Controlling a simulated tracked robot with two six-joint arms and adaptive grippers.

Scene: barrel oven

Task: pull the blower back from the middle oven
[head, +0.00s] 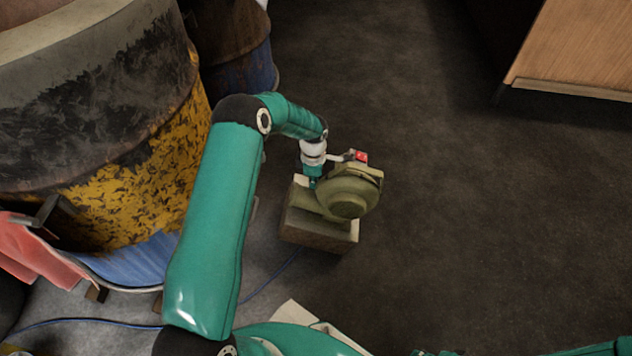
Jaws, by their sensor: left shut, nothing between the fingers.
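The olive-green blower (352,192) sits on a brown block (320,233) on the dark floor, right of the large barrel oven. My left gripper (312,181) points down at the blower's left rear side. It is shut with nothing held. I cannot tell whether it touches the blower. The barrel oven (140,175) has a worn black and yellow side with blue at its bottom. My right gripper is not in view; only teal parts of my arm show at the bottom right edge.
Another rusty barrel with a blue base (240,75) stands behind the oven. A red flap (35,250) juts out at the left. A blue cable (75,321) runs along the floor. A wooden cabinet (580,45) stands at the upper right. The floor right of the blower is clear.

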